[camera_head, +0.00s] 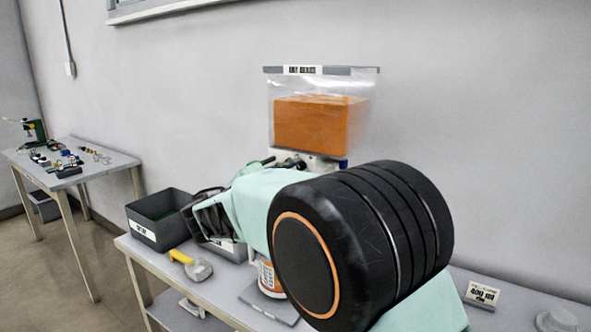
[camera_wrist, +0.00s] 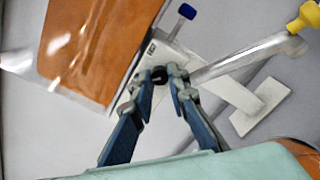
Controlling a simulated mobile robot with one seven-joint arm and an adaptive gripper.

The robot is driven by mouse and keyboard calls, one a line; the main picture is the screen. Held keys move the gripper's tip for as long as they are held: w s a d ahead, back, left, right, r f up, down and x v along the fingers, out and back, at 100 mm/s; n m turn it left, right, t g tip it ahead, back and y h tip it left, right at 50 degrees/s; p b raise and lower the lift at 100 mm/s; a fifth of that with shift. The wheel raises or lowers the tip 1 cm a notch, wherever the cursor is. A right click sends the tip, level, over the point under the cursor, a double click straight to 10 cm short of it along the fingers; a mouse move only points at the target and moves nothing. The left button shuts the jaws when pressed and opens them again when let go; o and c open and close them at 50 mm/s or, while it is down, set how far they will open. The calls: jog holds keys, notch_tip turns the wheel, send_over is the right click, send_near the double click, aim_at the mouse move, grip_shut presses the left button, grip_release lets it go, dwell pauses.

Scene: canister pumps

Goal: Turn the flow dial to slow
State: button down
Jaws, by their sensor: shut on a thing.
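A clear container of orange liquid (camera_head: 318,122) is mounted against the wall, and part of it shows in the wrist view (camera_wrist: 95,45). Below it is a pale body with a small label, seen in the wrist view (camera_wrist: 152,50). A small black knob (camera_wrist: 159,75), apparently the flow dial, sits on this body. My gripper (camera_wrist: 160,82) is shut on the knob, one fingertip on each side. Its pointer and marks are too small to read. In the head view my own arm hides the knob and most of the pump.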

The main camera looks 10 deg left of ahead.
jog(key=c, duration=2.2)
grip_release()
jog(key=shift+o, duration=0.2)
jog(key=v, duration=1.2)
